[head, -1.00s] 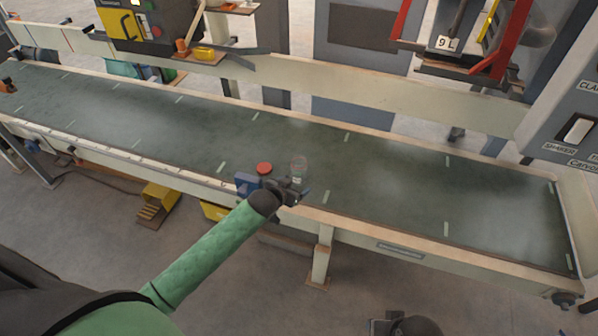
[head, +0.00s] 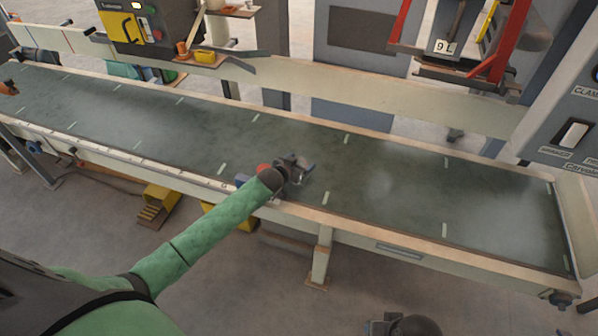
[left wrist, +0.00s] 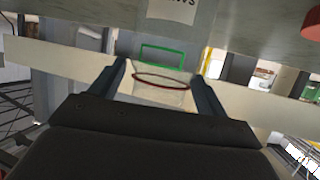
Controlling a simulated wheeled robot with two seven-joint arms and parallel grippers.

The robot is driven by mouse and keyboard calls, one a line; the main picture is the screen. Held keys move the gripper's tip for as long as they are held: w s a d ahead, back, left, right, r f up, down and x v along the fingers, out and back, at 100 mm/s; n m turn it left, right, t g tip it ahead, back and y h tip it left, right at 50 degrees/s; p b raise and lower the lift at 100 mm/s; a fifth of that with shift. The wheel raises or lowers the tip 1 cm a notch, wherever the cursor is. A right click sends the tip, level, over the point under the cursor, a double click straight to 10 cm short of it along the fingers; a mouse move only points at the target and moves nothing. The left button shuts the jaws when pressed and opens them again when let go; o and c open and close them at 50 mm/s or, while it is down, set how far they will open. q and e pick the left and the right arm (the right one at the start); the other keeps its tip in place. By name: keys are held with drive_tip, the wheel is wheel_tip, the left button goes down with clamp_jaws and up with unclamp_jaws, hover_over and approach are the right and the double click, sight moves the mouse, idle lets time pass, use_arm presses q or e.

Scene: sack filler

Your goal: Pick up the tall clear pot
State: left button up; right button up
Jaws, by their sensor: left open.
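My left gripper (head: 303,167) is open over the near side of the belt. It hides most or all of the tall clear pot in the head view. In the left wrist view, the pot (left wrist: 163,66) shows as a see-through body with a dark red rim and a green outline on it. It appears between the two open fingers, with a gap on each side. I cannot tell how deep it sits between them. My right gripper (head: 375,326) is low at the bottom edge, only partly seen.
The long dark green belt (head: 400,195) is mostly clear. A red button (head: 263,168) on a blue box sits at its near edge beside my left wrist. A pale rail runs along the back. A red-framed hopper (head: 450,60) hangs behind, and a control panel (head: 570,110) stands right.

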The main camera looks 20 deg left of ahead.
use_arm(q)
drive_tip(key=shift+x, duration=0.95)
drive_tip(key=shift+s, duration=0.1)
drive_tip(key=c, duration=1)
drive_tip(key=shift+c, duration=0.3)
drive_tip(key=shift+r, duration=0.1)
